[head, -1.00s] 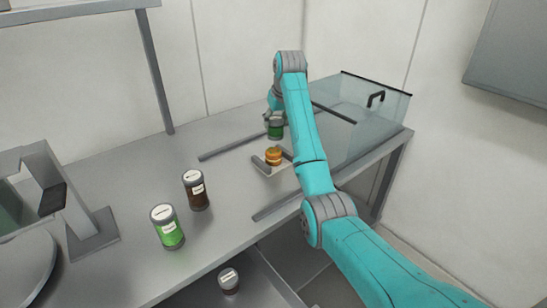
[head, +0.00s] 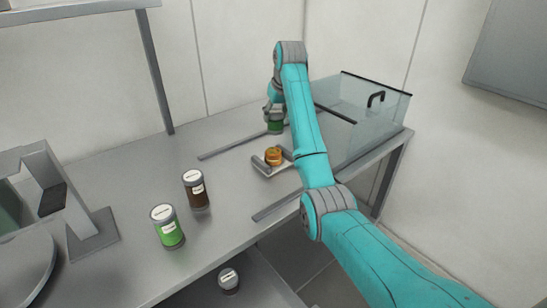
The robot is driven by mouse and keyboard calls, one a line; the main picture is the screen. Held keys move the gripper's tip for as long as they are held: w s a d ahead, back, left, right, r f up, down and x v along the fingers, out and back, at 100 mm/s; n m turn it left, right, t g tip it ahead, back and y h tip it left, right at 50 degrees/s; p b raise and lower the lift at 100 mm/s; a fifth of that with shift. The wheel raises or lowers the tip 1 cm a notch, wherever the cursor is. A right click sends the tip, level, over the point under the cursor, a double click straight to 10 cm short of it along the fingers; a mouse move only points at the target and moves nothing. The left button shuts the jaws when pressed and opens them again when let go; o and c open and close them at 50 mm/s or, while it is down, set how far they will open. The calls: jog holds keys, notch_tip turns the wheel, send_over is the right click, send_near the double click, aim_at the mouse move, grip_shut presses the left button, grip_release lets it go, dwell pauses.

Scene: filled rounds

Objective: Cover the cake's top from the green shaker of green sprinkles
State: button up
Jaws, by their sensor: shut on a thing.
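The cake (head: 273,156) is small, round and orange-brown. It sits between two short grey bars on a pale base (head: 279,170) on the steel counter, left of my forearm. My gripper (head: 273,115) is shut on a dark green shaker (head: 275,128), behind the cake in the picture. Part of the gripper is hidden by my arm. The shaker is small in view, so its exact tilt and which end is down are hard to tell. I cannot make out any sprinkles on the cake's top.
A light green jar (head: 168,228) and a brown jar (head: 196,190) stand at the counter's front left. Another jar (head: 229,280) is lower, below the counter edge. A glass case (head: 372,115) with a black handle is at the right. The counter's back left is clear.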

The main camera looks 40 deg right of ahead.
jog(key=shift+r, duration=1.35)
